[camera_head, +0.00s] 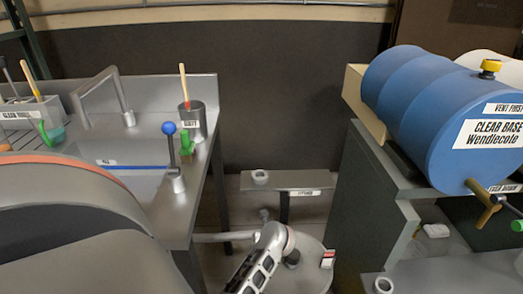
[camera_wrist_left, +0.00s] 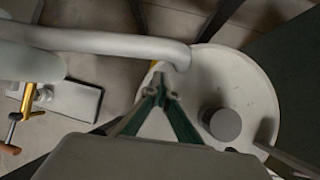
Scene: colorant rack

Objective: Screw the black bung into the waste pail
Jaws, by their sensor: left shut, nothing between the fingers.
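The waste pail (camera_head: 312,276) stands on the floor between the sink bench and the dark cabinet, partly covered by my arm in the head view. Its pale round top also shows in the left wrist view (camera_wrist_left: 245,82). The dark bung (camera_wrist_left: 222,124) stands upright on that top, right of my gripper; in the head view it is a small dark shape (camera_head: 292,259). I cannot tell how deep it sits. My left gripper (camera_wrist_left: 161,92) is shut and empty beside the bung, apart from it, over the pail's left edge. My right gripper is not in view.
A grey drain pipe (camera_wrist_left: 110,43) from the bench ends above the pail's edge, close to my fingertips. A blue drum (camera_head: 410,100) lies on the cabinet (camera_head: 365,215) at right. The sink (camera_head: 120,180) and a blue-knobbed lever (camera_head: 170,150) are at left.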

